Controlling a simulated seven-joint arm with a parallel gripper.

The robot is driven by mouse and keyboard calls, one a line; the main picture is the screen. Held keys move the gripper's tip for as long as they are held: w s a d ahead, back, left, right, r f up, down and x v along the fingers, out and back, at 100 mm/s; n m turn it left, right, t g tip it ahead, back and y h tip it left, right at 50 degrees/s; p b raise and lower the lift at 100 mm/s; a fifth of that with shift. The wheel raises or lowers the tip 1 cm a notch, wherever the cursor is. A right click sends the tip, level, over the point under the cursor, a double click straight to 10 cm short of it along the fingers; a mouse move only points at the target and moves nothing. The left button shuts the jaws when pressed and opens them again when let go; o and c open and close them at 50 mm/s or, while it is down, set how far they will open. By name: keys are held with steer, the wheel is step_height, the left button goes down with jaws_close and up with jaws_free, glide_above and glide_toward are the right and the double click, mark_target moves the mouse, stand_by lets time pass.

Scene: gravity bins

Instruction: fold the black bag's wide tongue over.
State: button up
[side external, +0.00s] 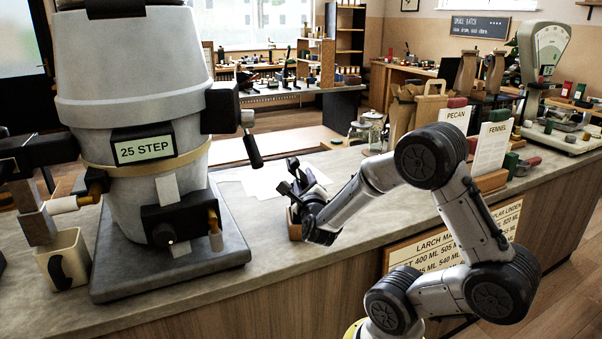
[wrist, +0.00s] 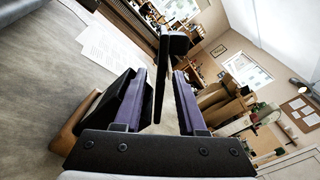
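My gripper (side external: 300,187) is low over the counter beside the big grey dispenser, above a small brown block-like thing (side external: 294,225). In the wrist view the two fingers of my gripper (wrist: 160,95) stand apart. The brown thing also shows beside the left finger (wrist: 72,128). Two dark bags with tan tops stand at the back right, a left one (side external: 465,77) and a right one (side external: 494,75).
The grey dispenser (side external: 130,80), marked 25 STEP, fills the left, with a cream cup (side external: 66,262) beside it. White papers (side external: 265,180) lie behind my gripper. PECAN (side external: 452,125) and FENNEL (side external: 492,142) cards, a kraft bag (side external: 428,105) and a scale (side external: 545,85) stand right.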

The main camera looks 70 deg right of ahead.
mark_target(301, 172)
steer(key=shift+x, duration=2.4)
jaws_close()
